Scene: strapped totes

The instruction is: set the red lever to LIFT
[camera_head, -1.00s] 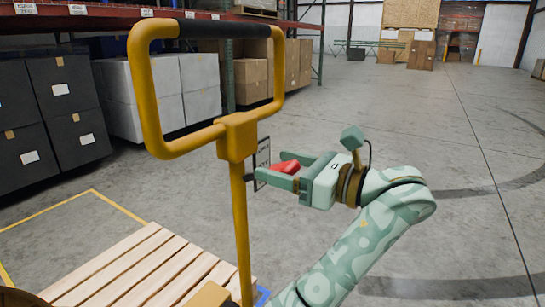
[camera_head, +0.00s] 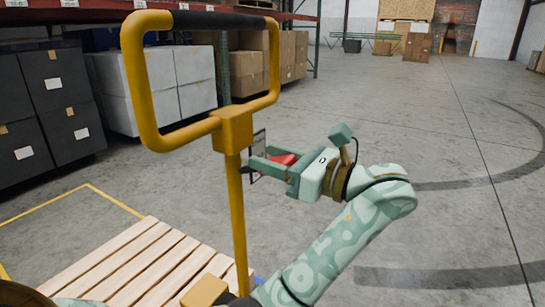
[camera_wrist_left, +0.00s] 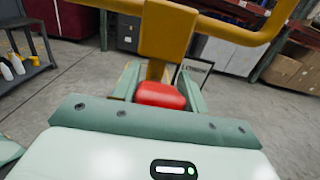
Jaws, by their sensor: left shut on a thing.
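The red lever (camera_head: 283,159) sits beside the yellow post (camera_head: 237,215), just below the handle's yellow block (camera_head: 233,130). My left gripper (camera_head: 262,163) is shut on the lever, its two green fingers on either side of it. In the left wrist view the red lever (camera_wrist_left: 160,95) lies between the fingers, in front of the yellow post (camera_wrist_left: 157,70). A thin dark-edged plate (camera_head: 259,146) stands beside the post at the fingertips. Its lettering is too small to read, so I cannot tell the lever's setting. My right gripper is not in view.
The looped yellow handle (camera_head: 138,85) with a black grip rises above the lever, close to my left gripper. A wooden pallet (camera_head: 125,262) lies at lower left. Dark totes (camera_head: 52,85) and cardboard boxes (camera_head: 250,68) stand behind. The floor to the right is clear.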

